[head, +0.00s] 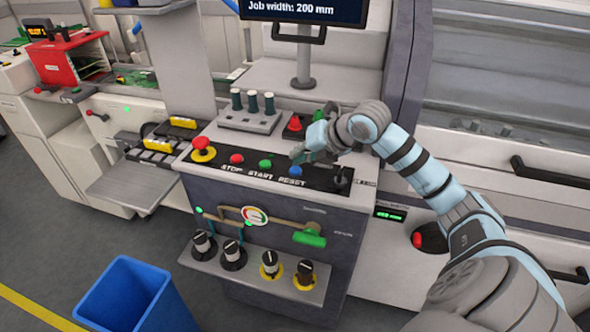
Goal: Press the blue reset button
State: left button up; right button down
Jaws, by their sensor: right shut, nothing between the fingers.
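The blue reset button (295,171) is at the right of the row on the black control panel (222,168), above the word RESET. The green start button (265,165) and the red stop button (236,159) are to its left. My right gripper (300,156) is shut and empty. Its fingertips appear just above and behind the blue button in the picture; I cannot tell whether they touch it. The blue button is visible below the fingers. My left gripper is not in view.
A red mushroom button (201,143) is at the panel's left end and a black lever (342,178) at its right. A rack with dark green handles (252,115) and a monitor (305,10) stand behind. A blue bin (135,295) stands on the floor.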

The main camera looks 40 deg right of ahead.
aim_at(298, 168)
dwell(0.5)
jog(key=shift+w+f+b, duration=0.1)
jog(key=shift+f+b, duration=0.3)
jog(key=shift+f, duration=0.05)
jog(key=shift+f+b, duration=0.4)
jog(key=shift+f, duration=0.05)
dwell(0.4)
dwell(0.4)
jog(key=shift+r+p, duration=0.75)
jog(key=shift+r, duration=0.15)
notch_tip(298, 168, up, 5)
jog(key=p, duration=0.4)
dwell(0.4)
